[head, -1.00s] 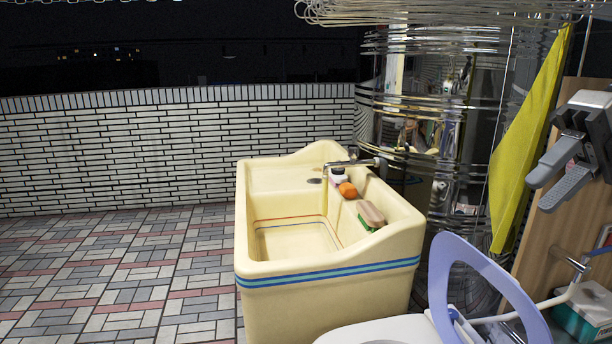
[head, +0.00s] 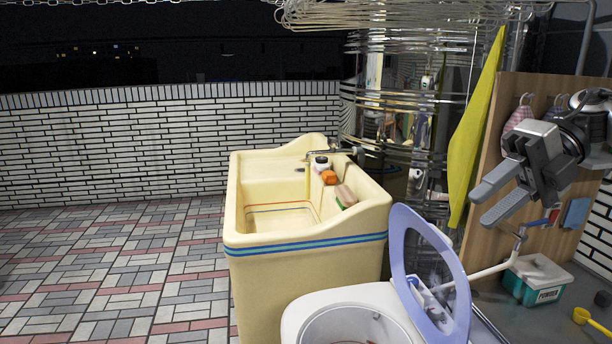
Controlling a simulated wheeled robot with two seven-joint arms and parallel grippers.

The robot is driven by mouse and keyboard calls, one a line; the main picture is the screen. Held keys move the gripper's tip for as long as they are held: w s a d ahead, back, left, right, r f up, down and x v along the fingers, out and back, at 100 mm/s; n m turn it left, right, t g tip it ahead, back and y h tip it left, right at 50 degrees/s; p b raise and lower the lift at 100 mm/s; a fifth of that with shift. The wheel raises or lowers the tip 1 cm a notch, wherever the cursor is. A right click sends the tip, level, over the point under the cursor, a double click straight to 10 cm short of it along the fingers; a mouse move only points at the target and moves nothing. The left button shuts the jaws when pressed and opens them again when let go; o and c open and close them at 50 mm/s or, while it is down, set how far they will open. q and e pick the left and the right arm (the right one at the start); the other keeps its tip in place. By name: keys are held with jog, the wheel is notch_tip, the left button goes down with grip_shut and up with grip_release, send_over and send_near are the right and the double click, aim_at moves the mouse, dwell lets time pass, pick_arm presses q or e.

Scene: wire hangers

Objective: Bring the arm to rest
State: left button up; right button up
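My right gripper (head: 478,205) shows at the right of the head view, its two grey fingers pointing down and left. The fingers are apart with nothing between them. It is in front of the wooden panel (head: 509,114), to the right of the yellow cloth (head: 473,136), and looks clear of both. My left gripper is not in view. Many wire hangers (head: 390,14) form a dense bunch at the top, above the shiny metal cylinder (head: 408,90).
A cream sink (head: 300,262) with bottles and a brush (head: 345,196) on its ledge stands in the middle. A teal powder box (head: 536,280) and yellow scoop (head: 590,320) lie at right. Tiled floor (head: 110,270) at left is clear.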

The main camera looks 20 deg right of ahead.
jog(key=w+a+f+m+t+y, duration=0.1)
jog(key=w+a+f+m+t, duration=0.25)
jog(key=a+f, duration=0.35)
jog(key=w+a+f+m+t+y, duration=0.25)
jog(key=a+f+m, duration=0.25)
jog(key=a+f, duration=0.25)
jog(key=w+a+f+m+t+y, duration=0.1)
jog(key=w+a+f+m+t, duration=0.35)
jog(key=a+f, duration=0.3)
jog(key=s+a+f+m+g+h, duration=0.1)
jog(key=s+a+f+m+h, duration=0.1)
jog(key=s+f+m+h, duration=0.4)
jog(key=s+a+f+m+g+h+b, duration=0.1)
jog(key=s+a+f+m+h, duration=0.2)
jog(key=f+m, duration=0.9)
jog(key=s+f+h, duration=0.1)
jog(key=s+h, duration=0.2)
jog(key=s, duration=0.1)
jog(key=shift+s+f, duration=0.2)
